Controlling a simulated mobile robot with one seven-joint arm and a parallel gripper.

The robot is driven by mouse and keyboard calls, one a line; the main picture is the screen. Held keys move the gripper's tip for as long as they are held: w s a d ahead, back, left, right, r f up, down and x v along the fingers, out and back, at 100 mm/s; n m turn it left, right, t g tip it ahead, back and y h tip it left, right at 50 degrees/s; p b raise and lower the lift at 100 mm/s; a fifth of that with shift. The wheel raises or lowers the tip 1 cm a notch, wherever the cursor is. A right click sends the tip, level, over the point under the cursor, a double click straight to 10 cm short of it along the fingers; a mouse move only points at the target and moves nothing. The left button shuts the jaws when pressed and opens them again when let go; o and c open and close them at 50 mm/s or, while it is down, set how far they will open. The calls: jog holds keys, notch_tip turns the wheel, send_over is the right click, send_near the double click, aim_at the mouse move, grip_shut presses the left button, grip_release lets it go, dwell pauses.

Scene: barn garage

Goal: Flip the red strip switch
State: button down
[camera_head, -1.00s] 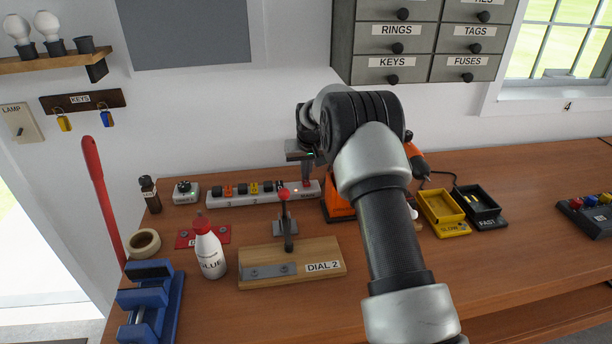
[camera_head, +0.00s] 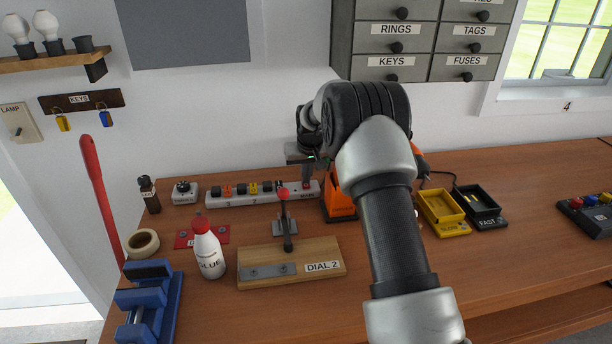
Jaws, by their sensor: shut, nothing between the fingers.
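The white power strip (camera_head: 232,199) lies along the back of the workbench, with several black, orange and yellow sockets or plugs on it. The red switch (camera_head: 306,185) is at its right end, partly hidden by my gripper. I cannot tell which way the switch is tilted. My gripper (camera_head: 307,177) is shut and empty, pointing down just above the red switch. I cannot tell whether the fingertips touch it.
A red-knobbed lever on the DIAL 2 board (camera_head: 326,255) stands in front of the strip, beside a glue bottle (camera_head: 208,258). An orange tool (camera_head: 338,205) stands close on the right, partly behind my arm. Drawers (camera_head: 394,68) hang above.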

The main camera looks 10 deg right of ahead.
aim_at(307, 187)
jog(key=p+v, duration=0.1)
jog(key=v, duration=0.3)
jog(key=shift+w+r+p, duration=0.3)
jog(key=shift+w+p, duration=0.05)
jog(key=shift+p, duration=0.05)
jog(key=b+v, duration=0.1)
jog(key=v, duration=0.8)
jog(key=shift+s+r, duration=0.2)
jog(key=shift+r, duration=0.05)
